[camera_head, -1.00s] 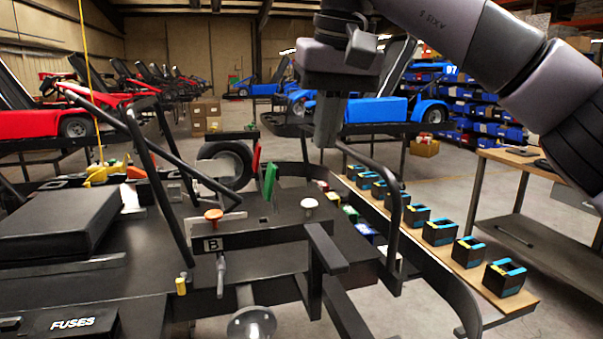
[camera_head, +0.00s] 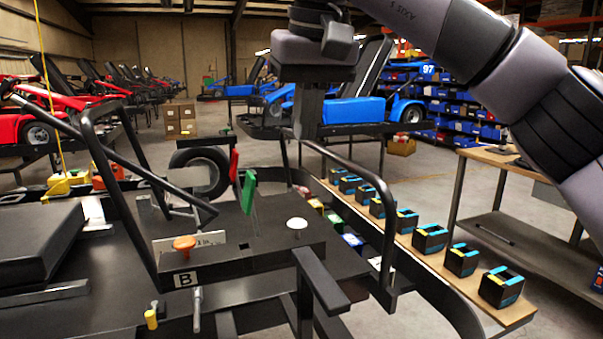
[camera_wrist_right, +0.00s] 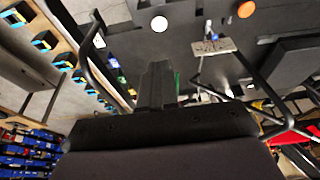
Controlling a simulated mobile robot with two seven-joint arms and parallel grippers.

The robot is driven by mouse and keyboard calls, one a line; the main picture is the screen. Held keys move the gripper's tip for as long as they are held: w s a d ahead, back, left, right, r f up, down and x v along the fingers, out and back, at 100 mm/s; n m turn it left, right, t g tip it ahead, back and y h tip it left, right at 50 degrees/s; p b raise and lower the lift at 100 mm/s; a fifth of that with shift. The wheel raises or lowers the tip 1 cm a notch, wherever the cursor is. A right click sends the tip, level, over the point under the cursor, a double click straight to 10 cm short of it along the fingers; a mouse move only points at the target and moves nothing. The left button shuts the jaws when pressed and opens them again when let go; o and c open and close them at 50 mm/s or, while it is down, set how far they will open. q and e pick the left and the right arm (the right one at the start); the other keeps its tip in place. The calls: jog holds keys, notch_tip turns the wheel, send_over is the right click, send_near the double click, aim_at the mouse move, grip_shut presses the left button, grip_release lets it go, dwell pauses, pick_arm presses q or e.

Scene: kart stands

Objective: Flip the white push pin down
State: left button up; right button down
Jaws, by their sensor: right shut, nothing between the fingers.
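The white push pin (camera_head: 297,223) has a round white cap and stands on the black panel marked B (camera_head: 250,248), right of the orange push pin (camera_head: 184,243). In the right wrist view the white pin (camera_wrist_right: 159,24) shows near the top and the orange pin (camera_wrist_right: 246,9) to its right. My right gripper (camera_head: 307,132) points down, shut and empty, above and beyond the white pin in the picture and apart from it. Its dark fingers (camera_wrist_right: 157,82) also show in the right wrist view. My left gripper is out of view.
A green lever (camera_head: 249,192) and a red lever (camera_head: 234,166) stand behind the panel. A black curved bar (camera_head: 375,185) rises on the right. Several blue-and-black boxes (camera_head: 430,238) line a wooden shelf. A tire (camera_head: 198,172) stands behind.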

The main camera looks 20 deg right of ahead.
jog(key=b, duration=0.2)
send_near(300, 224)
jog(key=w+f, duration=0.2)
jog(key=f, duration=0.1)
jog(key=w+f, duration=0.1)
jog(key=f, duration=0.1)
jog(key=shift+w, duration=0.15)
jog(key=shift+a+f, duration=0.1)
jog(key=shift+f, duration=0.55)
notch_tip(300, 224, down, 2)
jog(key=shift+f, duration=0.1)
jog(key=shift+s+f, duration=0.25)
jog(key=shift+f, duration=0.05)
jog(key=v, duration=0.8)
jog(key=shift+r, duration=0.35)
jog(key=shift+w, duration=0.2)
